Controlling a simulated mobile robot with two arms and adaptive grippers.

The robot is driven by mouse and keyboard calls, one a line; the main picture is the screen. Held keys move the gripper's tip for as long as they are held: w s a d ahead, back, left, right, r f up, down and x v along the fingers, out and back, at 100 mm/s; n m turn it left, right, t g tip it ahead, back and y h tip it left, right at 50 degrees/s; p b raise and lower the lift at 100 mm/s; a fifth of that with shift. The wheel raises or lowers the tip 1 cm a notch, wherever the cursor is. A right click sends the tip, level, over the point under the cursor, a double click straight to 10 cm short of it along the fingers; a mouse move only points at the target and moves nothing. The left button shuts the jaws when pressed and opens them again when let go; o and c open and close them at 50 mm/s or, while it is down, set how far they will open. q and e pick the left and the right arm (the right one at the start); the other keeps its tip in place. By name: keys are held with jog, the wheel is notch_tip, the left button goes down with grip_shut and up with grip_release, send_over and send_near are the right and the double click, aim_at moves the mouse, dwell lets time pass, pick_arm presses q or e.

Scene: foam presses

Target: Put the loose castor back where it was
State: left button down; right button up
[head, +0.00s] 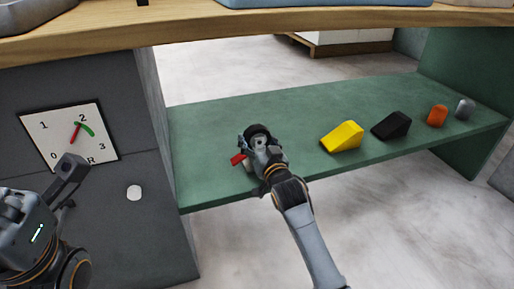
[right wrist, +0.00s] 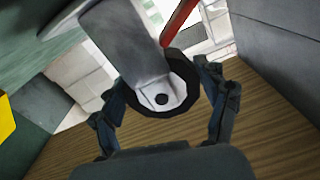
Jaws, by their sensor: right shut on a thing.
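The castor shows in the right wrist view as a black wheel (right wrist: 160,98) with a pale hub, a grey metal fork and a red lever. My right gripper (right wrist: 165,108) is shut on its wheel, one finger on each side. In the head view the same right gripper (head: 258,148) is over the left part of the green shelf, and the castor's red lever (head: 237,159) shows beside it. The gripper hides much of the castor there, and I cannot tell whether it touches the shelf. My left gripper (head: 70,182) is at the lower left, before the grey cabinet; its opening is unclear.
The green shelf (head: 215,107) carries a yellow wedge (head: 342,136), a black wedge (head: 391,125), an orange block (head: 437,115) and a grey piece (head: 464,109). A dial (head: 70,135) is on the grey cabinet (head: 110,190). A wooden worktop (head: 190,25) overhangs the shelf.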

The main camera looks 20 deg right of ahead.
jog(key=shift+f, duration=0.1)
dwell(0.3)
jog(key=o, duration=1.6)
jog(key=shift+f, duration=0.1)
